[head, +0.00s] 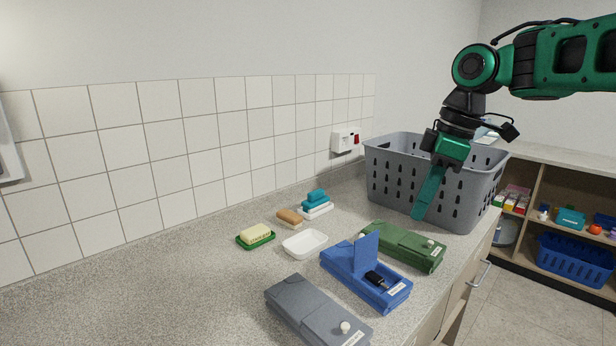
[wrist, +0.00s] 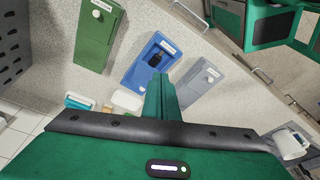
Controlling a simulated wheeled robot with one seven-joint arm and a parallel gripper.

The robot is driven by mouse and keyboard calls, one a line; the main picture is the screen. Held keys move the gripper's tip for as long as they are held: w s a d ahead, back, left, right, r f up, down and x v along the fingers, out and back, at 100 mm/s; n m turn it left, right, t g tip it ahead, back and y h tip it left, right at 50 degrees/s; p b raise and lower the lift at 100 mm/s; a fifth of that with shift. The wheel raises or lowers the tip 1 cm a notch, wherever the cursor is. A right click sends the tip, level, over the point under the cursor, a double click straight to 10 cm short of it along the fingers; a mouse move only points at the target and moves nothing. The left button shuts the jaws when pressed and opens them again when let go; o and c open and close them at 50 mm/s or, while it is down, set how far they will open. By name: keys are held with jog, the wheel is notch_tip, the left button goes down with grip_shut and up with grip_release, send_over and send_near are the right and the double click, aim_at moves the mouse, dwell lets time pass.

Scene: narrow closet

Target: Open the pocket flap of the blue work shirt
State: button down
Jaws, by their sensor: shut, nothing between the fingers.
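The blue work shirt (head: 388,295) looks like a flat folded block on the counter, between a green one and a grey one. Its pocket flap (head: 367,250) stands up, raised off the block. A black object (head: 375,280) shows in the uncovered pocket; it also shows in the wrist view (wrist: 157,58). In the wrist view the blue shirt (wrist: 133,78) lies beyond my fingers. My gripper (head: 417,214) is shut and empty, pointing down in front of the basket, above and behind the green shirt, apart from the blue flap.
The green shirt (head: 392,243) and grey shirt (head: 305,303) have closed flaps with buttons. A grey basket (head: 385,180) stands behind my gripper. A white dish (head: 305,243), a yellow soap on a green dish (head: 256,237) and a brush (head: 290,218) lie left. The counter's left is clear.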

jog(key=s+d+f+m, duration=0.5)
jog(key=s+f+m, duration=0.1)
jog(key=s, duration=0.2)
jog(key=s+d+f+m+g+h, duration=0.1)
jog(key=s+d+f+m, duration=0.4)
jog(key=s, duration=0.3)
jog(key=s+d+f+m+h, duration=0.1)
jog(key=s+d+f+m, duration=0.5)
jog(key=s+m, duration=0.2)
jog(key=shift+s+f, duration=0.3)
jog(key=shift+f, duration=0.1)
jog(key=shift+w+f+h, duration=0.2)
jog(key=shift+w+h, duration=0.1)
jog(key=shift+w, duration=0.35)
